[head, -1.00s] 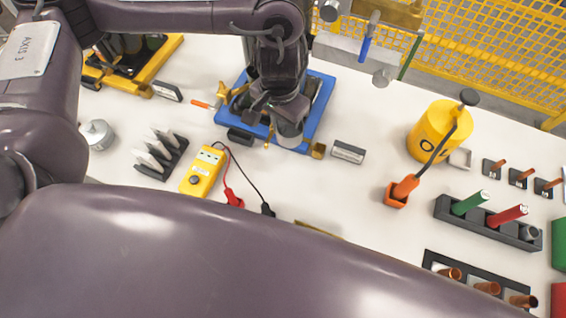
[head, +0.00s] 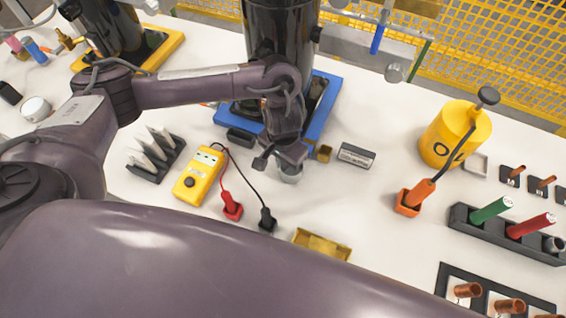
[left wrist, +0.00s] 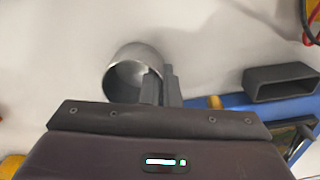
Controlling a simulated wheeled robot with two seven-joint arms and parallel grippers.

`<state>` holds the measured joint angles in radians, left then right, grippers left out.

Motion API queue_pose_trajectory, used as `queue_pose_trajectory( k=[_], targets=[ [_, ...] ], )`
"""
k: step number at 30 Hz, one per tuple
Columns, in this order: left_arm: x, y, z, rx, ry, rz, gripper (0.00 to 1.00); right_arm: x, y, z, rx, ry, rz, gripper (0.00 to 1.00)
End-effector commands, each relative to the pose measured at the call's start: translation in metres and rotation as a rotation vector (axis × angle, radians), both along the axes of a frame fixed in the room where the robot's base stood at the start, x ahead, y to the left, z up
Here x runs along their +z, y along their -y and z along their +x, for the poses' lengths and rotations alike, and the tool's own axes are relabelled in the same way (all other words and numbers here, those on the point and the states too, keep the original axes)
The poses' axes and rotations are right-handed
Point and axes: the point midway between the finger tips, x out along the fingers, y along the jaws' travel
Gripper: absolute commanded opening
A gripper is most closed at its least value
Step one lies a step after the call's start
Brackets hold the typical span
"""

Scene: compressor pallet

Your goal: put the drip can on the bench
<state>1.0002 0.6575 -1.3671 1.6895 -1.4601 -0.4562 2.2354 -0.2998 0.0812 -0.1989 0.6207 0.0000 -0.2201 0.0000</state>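The drip can (head: 290,173) is a small grey metal cup. In the left wrist view the can (left wrist: 122,72) shows its open mouth, tilted toward the camera. My left gripper (head: 280,160) is at the can, just in front of the blue pallet. In the left wrist view the fingers of my left gripper (left wrist: 161,86) are close together at the can's rim, shut on its wall. The can is over the white bench (head: 330,205); whether it touches the top cannot be told. My right gripper is not in view.
The black compressor (head: 282,40) stands on the blue pallet (head: 325,110) behind the can. A yellow meter (head: 198,175) with red and black leads lies left, a brass-coloured tray (head: 322,244) in front, and a grey block (head: 356,155) right. Bare bench lies right of the can.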

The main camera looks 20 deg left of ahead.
Motion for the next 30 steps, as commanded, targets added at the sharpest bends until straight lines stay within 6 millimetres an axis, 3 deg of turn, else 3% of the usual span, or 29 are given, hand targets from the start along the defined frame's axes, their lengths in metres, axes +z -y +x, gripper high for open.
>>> queue_pose_trajectory(
  k=[10, 15, 25, 30],
  targets=[
    [-0.003, 0.0, 0.001, 0.0, 0.001, 0.0, 0.0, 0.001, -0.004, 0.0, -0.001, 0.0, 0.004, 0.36],
    [-0.002, 0.0, 0.001, -0.001, 0.002, -0.001, 0.24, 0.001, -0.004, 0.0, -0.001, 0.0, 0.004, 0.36],
    [0.001, 0.0, 0.001, -0.001, 0.003, -0.001, 0.24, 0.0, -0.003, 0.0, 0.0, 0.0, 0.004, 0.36],
    [0.029, 0.0, 0.003, -0.002, 0.007, 0.0, 0.24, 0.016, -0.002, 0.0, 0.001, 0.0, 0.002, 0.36]
  ],
)
